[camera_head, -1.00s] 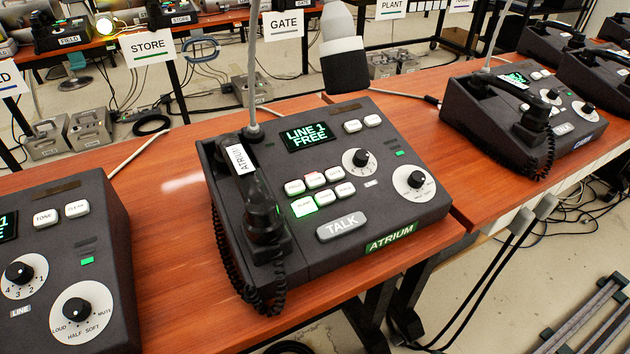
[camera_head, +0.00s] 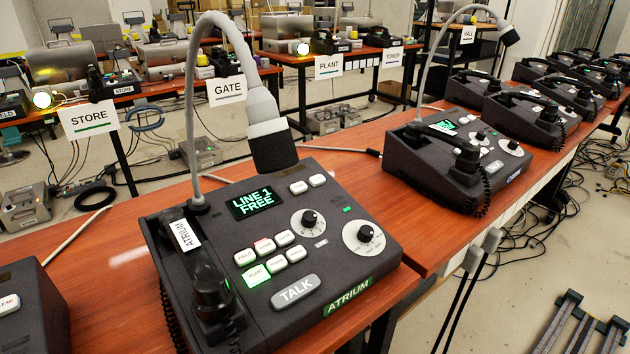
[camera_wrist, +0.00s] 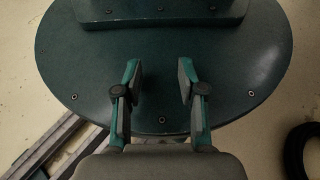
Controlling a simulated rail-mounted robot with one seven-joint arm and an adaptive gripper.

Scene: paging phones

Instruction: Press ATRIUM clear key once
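The ATRIUM phone (camera_head: 350,296) is a dark sloped desk unit in the middle of the head view. Its screen (camera_head: 257,203) reads "LINE 1 FREE". Two white keys sit right of the screen, a left one (camera_head: 298,187) and a right one (camera_head: 318,180); their labels are too small to read. The PLANT key (camera_head: 257,275) glows green above the grey TALK key (camera_head: 295,290). The handset (camera_head: 207,285) lies on the left side. My gripper (camera_wrist: 158,75) shows only in the wrist view, fingers apart and empty, away from any phone.
A gooseneck microphone (camera_head: 272,145) arches over the phone's back edge. A neighbouring phone at lower left (camera_head: 40,315) shows a key marked CLEAR. Another phone (camera_head: 455,160) stands to the right. Bare wooden desk (camera_head: 120,270) lies between the units.

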